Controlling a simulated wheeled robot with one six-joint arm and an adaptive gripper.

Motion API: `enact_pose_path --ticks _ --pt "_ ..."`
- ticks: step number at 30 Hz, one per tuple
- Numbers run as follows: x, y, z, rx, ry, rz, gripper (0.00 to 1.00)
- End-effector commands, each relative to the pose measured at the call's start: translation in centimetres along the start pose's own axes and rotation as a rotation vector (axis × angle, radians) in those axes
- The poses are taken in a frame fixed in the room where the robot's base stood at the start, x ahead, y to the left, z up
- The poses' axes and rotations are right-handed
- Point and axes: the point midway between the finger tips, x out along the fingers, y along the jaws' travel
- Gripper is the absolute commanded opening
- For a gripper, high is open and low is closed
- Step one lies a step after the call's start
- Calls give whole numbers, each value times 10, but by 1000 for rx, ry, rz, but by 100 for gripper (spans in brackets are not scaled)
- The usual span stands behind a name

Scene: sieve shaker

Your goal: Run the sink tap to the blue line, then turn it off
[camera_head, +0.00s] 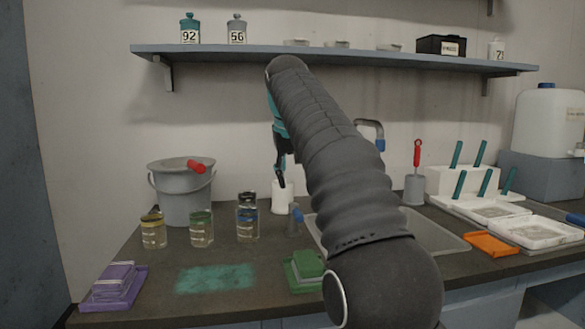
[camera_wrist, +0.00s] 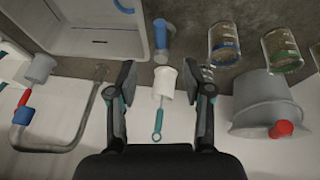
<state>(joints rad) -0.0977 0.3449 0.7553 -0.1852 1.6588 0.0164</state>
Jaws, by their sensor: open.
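The grey sink (camera_head: 445,243) is set in the counter, partly hidden behind my arm; its basin also shows in the wrist view (camera_wrist: 75,25). The curved grey tap (camera_head: 367,124) has a blue tip; it also shows in the wrist view (camera_wrist: 45,148). A blue-topped grey fitting (camera_head: 297,215) stands at the sink's left edge; I cannot tell whether it is the tap's handle. A blue mark (camera_wrist: 123,6) shows at the basin's cropped edge; I cannot tell whether it is the line. My gripper (camera_wrist: 158,80) is open and empty, above the counter near a white cup (camera_head: 283,197).
The white cup holds a teal-handled tool. Left are several banded glass jars (camera_head: 201,228) and a grey bucket (camera_head: 183,195) with a red grip. A grey cup (camera_head: 413,189) with a red-handled tool stands behind the sink. A wall shelf (camera_head: 330,57) runs above.

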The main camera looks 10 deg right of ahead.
Motion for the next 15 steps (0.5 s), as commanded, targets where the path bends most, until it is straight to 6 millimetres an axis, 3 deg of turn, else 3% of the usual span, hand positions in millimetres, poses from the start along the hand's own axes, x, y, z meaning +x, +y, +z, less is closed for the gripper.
enact_pose_path --ticks 3,15 --pt "24 0 2 1 -2 0 51" --pt "88 0 2 1 -1 -1 51"
